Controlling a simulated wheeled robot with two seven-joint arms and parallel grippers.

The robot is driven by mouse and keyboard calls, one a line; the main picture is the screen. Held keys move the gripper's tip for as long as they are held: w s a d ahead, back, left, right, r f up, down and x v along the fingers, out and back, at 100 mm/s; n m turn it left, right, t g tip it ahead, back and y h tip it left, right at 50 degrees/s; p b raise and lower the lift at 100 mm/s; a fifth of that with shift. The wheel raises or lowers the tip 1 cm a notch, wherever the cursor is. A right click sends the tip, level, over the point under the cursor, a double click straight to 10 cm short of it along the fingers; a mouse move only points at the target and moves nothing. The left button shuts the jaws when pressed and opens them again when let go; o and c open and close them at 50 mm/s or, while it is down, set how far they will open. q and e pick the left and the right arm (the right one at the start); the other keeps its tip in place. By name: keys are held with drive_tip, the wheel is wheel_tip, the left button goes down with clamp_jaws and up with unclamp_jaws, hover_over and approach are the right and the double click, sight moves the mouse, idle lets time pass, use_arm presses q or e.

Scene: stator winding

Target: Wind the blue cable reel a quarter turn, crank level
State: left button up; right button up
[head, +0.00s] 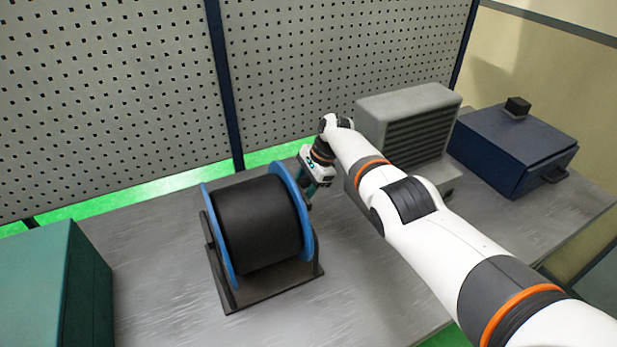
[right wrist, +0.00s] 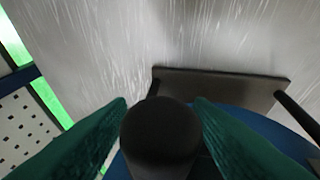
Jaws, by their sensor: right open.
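The blue cable reel (head: 258,225) has a black drum between two blue flanges and sits in a dark stand (head: 270,287) on the metal bench. My right gripper (head: 310,192) is at the reel's right flange, on its upper right side. In the right wrist view, a dark round crank handle (right wrist: 160,138) stands between the two teal fingers of my right gripper (right wrist: 160,104). The fingers are open, one on each side of the handle; contact cannot be told. The blue flange (right wrist: 275,130) lies behind. The crank arm is hidden in the head view. My left gripper is not in view.
A grey louvred box (head: 410,125) stands right behind my right arm, and a dark blue case (head: 510,145) is farther right. A teal box (head: 50,290) is at the front left. A perforated panel (head: 110,90) closes the back.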

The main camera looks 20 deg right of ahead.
drive_tip(key=p+v, duration=0.1)
drive_tip(key=v, duration=0.2)
drive_tip(key=shift+r+p, duration=0.25)
drive_tip(key=shift+p, duration=0.15)
drive_tip(key=b+v, duration=0.1)
drive_tip(key=v, duration=0.7)
drive_tip(key=shift+d+f, duration=0.1)
